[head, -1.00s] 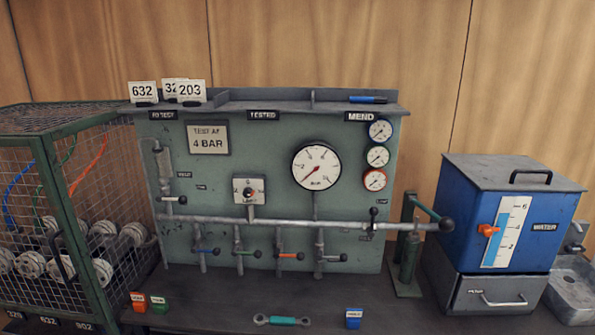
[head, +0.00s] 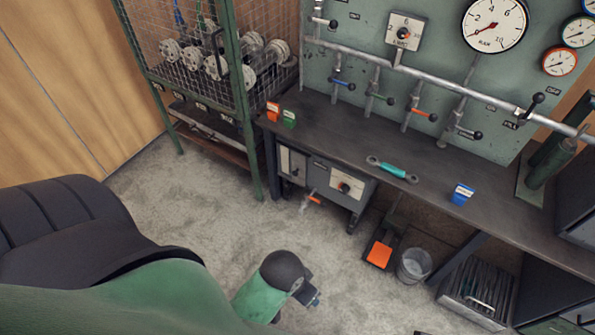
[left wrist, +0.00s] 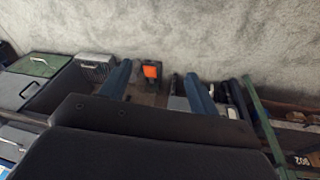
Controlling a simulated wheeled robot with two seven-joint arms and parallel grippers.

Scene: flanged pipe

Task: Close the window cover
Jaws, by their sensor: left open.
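I cannot pick out a window cover for certain in either view. A grey box (head: 325,178) with a small door-like panel (head: 292,163), a white dial plate (head: 347,187) and an orange-handled tap (head: 313,199) hangs under the bench at its left end. My left gripper (head: 310,292) is low over the floor in front of the bench, apart from everything. In the left wrist view its two blue fingers (left wrist: 160,82) are spread with nothing between them. My right gripper is in neither view.
The bench (head: 340,130) carries a gauge panel (head: 385,70) with pipes and valves, and a teal wrench (head: 392,170). A mesh cage (head: 185,60) stands left. An orange pedal (head: 379,254), bucket (head: 413,265) and rack (head: 475,298) are on the floor. Carpet before the cage is clear.

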